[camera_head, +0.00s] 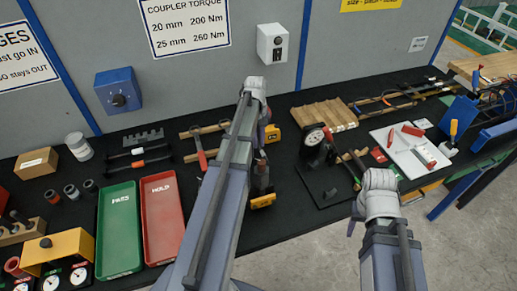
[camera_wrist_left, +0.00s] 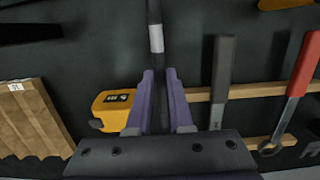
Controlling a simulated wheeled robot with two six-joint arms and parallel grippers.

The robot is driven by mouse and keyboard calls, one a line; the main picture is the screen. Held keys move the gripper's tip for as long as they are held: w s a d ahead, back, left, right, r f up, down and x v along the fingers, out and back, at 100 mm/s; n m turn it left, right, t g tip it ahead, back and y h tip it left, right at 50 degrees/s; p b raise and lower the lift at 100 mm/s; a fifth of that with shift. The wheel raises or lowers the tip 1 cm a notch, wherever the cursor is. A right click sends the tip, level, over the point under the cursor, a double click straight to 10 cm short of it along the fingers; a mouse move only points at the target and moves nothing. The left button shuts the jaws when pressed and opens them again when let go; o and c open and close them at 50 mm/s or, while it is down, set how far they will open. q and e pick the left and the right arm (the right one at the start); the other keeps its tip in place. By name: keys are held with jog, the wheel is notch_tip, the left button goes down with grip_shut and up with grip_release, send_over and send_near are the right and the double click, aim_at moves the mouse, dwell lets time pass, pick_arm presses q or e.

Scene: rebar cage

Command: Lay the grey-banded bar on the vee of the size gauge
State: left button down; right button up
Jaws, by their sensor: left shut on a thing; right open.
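My left gripper (camera_wrist_left: 160,76) is shut on the grey-banded bar (camera_wrist_left: 156,39), a dark bar with one pale grey band just beyond the fingertips in the left wrist view. The head view hides most of this grip behind my left arm. A round dial gauge (camera_head: 315,138) on a dark stand, apparently the size gauge, stands to the right of my left arm; I cannot make out its vee. The bar is apart from it. My right gripper (camera_head: 354,219) is open at the bench's front edge, mostly hidden by its wrist.
A yellow boxed instrument (camera_wrist_left: 114,108) lies close beside the left fingers. A ridged wooden board (camera_head: 325,115), a red-handled wrench (camera_head: 200,148) and a white board (camera_head: 411,150) lie around. Green (camera_head: 119,230) and red (camera_head: 162,218) trays stand left.

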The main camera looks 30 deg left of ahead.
aim_at(259, 143)
pick_arm(q)
jog(key=shift+f+b, duration=1.2)
jog(key=shift+f, duration=0.35)
jog(key=shift+f, duration=0.25)
jog(key=c, duration=0.8)
grip_release()
jog(key=shift+r, duration=0.15)
jog(key=r+p, duration=0.8)
jog(key=w+a+r+p, duration=0.1)
jog(key=r+p, duration=0.3)
jog(key=shift+r, duration=0.1)
